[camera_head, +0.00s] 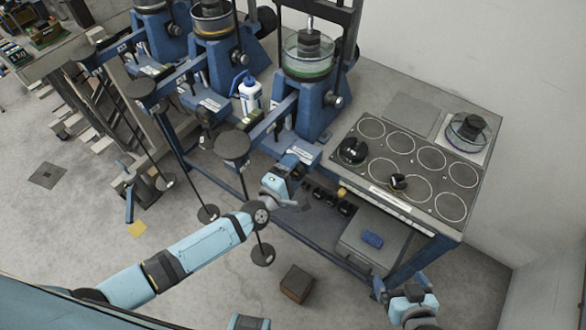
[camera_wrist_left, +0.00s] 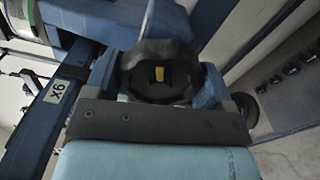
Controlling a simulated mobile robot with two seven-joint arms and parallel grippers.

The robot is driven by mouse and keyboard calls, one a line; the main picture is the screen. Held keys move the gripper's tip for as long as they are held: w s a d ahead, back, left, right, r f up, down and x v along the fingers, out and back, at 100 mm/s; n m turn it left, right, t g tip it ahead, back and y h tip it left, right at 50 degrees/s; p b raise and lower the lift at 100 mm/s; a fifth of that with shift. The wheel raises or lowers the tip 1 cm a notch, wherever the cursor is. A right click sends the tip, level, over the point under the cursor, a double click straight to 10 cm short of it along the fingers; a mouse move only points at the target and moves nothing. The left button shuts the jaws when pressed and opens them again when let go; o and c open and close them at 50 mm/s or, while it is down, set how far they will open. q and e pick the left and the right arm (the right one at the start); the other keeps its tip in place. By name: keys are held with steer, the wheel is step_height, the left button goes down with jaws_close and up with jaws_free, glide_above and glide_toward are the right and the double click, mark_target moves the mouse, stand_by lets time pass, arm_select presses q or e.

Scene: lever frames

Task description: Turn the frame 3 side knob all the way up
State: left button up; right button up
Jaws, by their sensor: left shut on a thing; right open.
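A black lobed knob (camera_wrist_left: 158,72) with a yellow mark at its centre sits between the fingers of my left gripper (camera_wrist_left: 160,88) in the left wrist view. The gripper is shut on it. In the head view my left gripper (camera_head: 291,162) is at the lower front of the nearest blue lever frame (camera_head: 312,105), and the held knob is hidden there. No frame number is readable. Another dark round knob (camera_head: 337,101) shows on that frame's right side. My right gripper (camera_head: 403,287) is open and empty at the lower right, below the table edge.
Two more blue frames (camera_head: 218,70) stand behind, with a white-blue bottle (camera_head: 250,95) between. A table (camera_head: 455,225) with ringed spots and weights is right. A brown block (camera_head: 297,283) lies on the floor.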

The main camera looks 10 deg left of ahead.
arm_select(q)
steer(key=shift+w+r+m+p, duration=0.1)
steer(key=shift+r+m+p, duration=0.1)
steer(key=shift+m+p, duration=0.55)
steer(key=o, duration=1.2)
steer(key=shift+f+b, duration=0.25)
steer(key=shift+b, duration=0.05)
steer(key=shift+c, duration=0.2)
steer(key=v, duration=0.6)
steer(key=shift+p, duration=0.4)
